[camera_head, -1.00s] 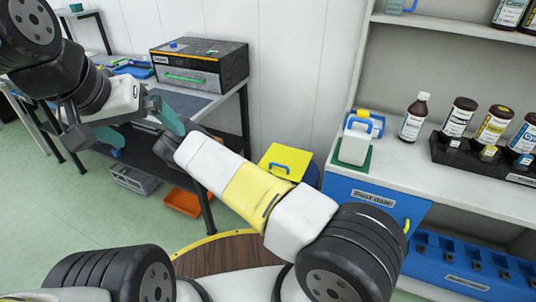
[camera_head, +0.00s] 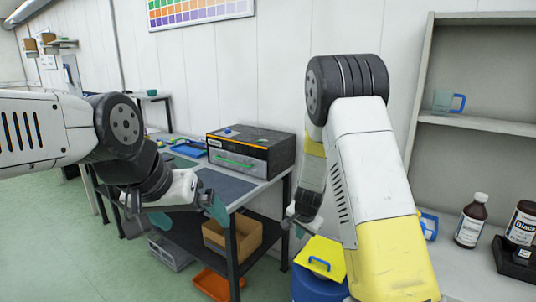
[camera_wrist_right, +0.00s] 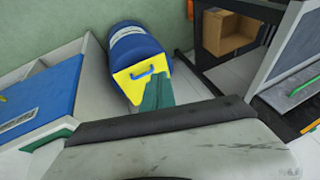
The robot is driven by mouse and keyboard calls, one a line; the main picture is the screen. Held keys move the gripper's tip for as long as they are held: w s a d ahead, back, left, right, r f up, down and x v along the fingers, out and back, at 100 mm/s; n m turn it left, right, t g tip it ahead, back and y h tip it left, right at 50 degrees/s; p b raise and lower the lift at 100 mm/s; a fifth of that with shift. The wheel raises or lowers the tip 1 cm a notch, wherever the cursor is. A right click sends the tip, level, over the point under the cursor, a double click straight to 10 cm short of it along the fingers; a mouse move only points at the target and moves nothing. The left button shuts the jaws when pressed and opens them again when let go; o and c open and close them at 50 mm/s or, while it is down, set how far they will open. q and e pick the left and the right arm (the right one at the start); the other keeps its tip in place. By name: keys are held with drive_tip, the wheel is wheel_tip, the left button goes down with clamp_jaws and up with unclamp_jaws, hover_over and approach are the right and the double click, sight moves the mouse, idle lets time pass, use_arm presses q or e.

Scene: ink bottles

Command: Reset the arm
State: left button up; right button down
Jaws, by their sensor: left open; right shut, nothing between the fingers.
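My left arm comes in from the left in the head view. Its gripper (camera_head: 190,213) has teal fingers spread apart with nothing between them, in front of the dark work table. My right arm is bent, with its elbow high right of centre. Its gripper (camera_head: 299,232) hangs low beside the table's right end and is partly hidden by the arm. In the right wrist view, the teal fingers of the right gripper (camera_wrist_right: 157,92) are together and empty. They overlap the yellow lid (camera_wrist_right: 140,74) of a blue barrel (camera_wrist_right: 133,45) in the picture.
The work table (camera_head: 262,188) carries a black and grey drawer box (camera_head: 250,152). A cardboard box (camera_head: 232,238) sits on its lower shelf, with an orange bin (camera_head: 211,285) on the floor. Brown bottles (camera_head: 471,221) stand on the right counter. A glass mug (camera_head: 443,101) is on the shelf above.

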drive_tip(key=s+r+n+y, duration=0.2)
drive_tip(key=s+r, duration=0.5)
drive_tip(key=r, duration=0.4)
drive_tip(key=s+r+n+y, duration=0.1)
drive_tip(key=s+r+n, duration=0.1)
drive_tip(key=s+r, duration=0.65)
drive_tip(key=s+d+r+n, duration=0.2)
drive_tip(key=s+r, duration=0.2)
drive_tip(key=s, duration=0.3)
drive_tip(key=s+d+r+n+t, duration=0.1)
drive_tip(key=s+d+r+n, duration=0.1)
drive_tip(key=s, duration=0.6)
drive_tip(key=shift+r+h, duration=0.4)
drive_tip(key=shift+r, duration=0.45)
drive_tip(key=shift+d, duration=0.1)
